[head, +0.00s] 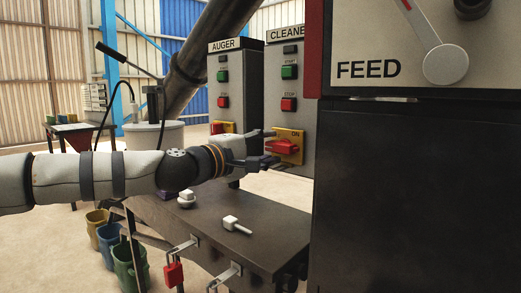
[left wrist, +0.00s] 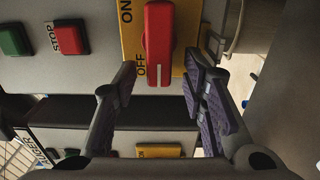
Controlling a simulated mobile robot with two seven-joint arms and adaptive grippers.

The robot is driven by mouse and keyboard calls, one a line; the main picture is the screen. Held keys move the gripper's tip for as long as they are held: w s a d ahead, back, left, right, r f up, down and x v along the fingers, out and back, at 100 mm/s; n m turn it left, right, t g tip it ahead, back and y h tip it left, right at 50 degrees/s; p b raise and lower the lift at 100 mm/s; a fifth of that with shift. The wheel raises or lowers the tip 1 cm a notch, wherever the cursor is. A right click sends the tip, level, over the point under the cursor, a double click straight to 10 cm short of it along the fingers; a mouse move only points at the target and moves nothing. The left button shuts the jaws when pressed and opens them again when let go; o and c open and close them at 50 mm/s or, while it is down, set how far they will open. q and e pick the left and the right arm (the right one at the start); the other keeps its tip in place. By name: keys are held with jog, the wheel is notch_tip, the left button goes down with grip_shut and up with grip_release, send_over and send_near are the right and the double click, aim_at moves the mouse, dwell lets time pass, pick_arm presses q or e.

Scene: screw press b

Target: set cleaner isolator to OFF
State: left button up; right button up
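The cleaner isolator is a red handle (head: 283,147) on a yellow plate (head: 292,137) on the grey CLEANER cabinet (head: 290,75). In the left wrist view the red handle (left wrist: 158,40) lies along the plate beside ON and OFF, its white line at the end by OFF. There the picture is turned sideways; in the head view the handle is roughly horizontal. My left gripper (head: 264,151) is at the isolator, coming from the left. In the wrist view its fingers (left wrist: 160,72) are spread wide, one each side of the handle's marked end, without visible grip. My right gripper is not in view.
Green (head: 289,72) and red (head: 288,104) buttons sit above the isolator. The AUGER cabinet (head: 222,75) with its own isolator stands left. The dark FEED machine (head: 415,190) closes off the right. A dark bench (head: 255,240) with small white parts and padlocks lies below.

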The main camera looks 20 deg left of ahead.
pick_arm(q)
jog(key=v, duration=1.1)
jog(key=shift+s, duration=0.4)
jog(key=shift+a, duration=0.1)
